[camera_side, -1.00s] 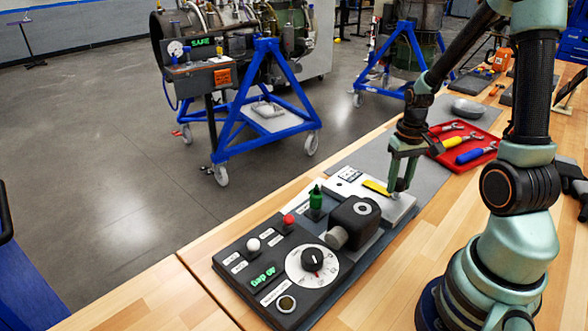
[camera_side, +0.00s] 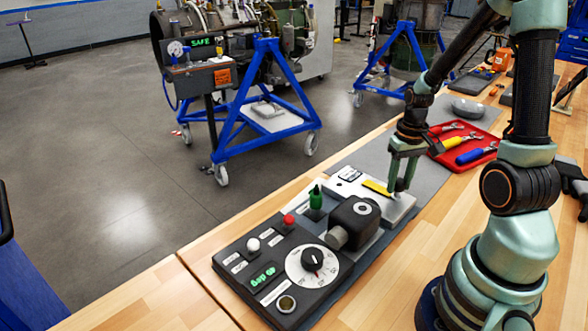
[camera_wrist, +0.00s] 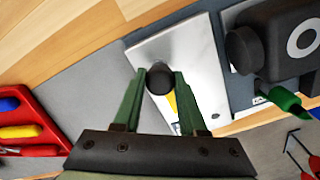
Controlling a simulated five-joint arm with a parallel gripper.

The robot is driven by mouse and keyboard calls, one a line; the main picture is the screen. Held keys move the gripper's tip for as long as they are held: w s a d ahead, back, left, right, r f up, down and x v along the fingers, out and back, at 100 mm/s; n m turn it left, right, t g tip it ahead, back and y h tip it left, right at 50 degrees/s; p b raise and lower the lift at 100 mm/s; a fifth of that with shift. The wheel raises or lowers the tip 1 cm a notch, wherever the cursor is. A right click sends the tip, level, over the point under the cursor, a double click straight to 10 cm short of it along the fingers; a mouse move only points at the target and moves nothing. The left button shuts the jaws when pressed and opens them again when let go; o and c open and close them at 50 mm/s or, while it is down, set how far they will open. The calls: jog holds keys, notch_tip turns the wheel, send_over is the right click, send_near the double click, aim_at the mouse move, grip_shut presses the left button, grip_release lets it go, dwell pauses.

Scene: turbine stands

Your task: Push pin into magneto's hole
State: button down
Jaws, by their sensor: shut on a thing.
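The pin shows in the wrist view as a dark round knob (camera_wrist: 158,80) between the two green fingers. My gripper (camera_wrist: 160,76) is shut on it, with the fingers pointing down over a pale plate (camera_wrist: 137,58). In the side view my gripper (camera_side: 398,189) is at the right end of the board, and the pin is mostly hidden. A yellow strip (camera_side: 376,187) lies beside it; I cannot tell whether it is attached. The black magneto (camera_side: 351,217) stands left of my gripper, with a pale ring on top and a grey cylinder at its side. It also shows in the wrist view (camera_wrist: 283,30).
Left of the magneto is a control panel with a white dial (camera_side: 297,268). A green upright part (camera_side: 316,199) stands behind the magneto, and a red button (camera_side: 289,219) is nearby. A red tray (camera_side: 468,158) of tools lies right of my gripper.

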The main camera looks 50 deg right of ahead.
jog(key=shift+r, duration=0.65)
jog(key=shift+r, duration=1.95)
jog(key=a+r+n, duration=0.2)
jog(key=a+r, duration=0.2)
jog(key=a, duration=0.4)
jog(key=a+r+n, duration=0.2)
jog(key=a+r, duration=0.3)
jog(key=a, duration=0.2)
jog(key=shift+n, duration=0.3)
jog(key=shift+w+f, duration=0.25)
jog(key=shift+f, duration=1.05)
jog(key=shift+w+f, duration=0.2)
jog(key=shift+f, duration=1.05)
jog(key=shift+s+f, duration=0.1)
jog(key=shift+f, duration=1.9)
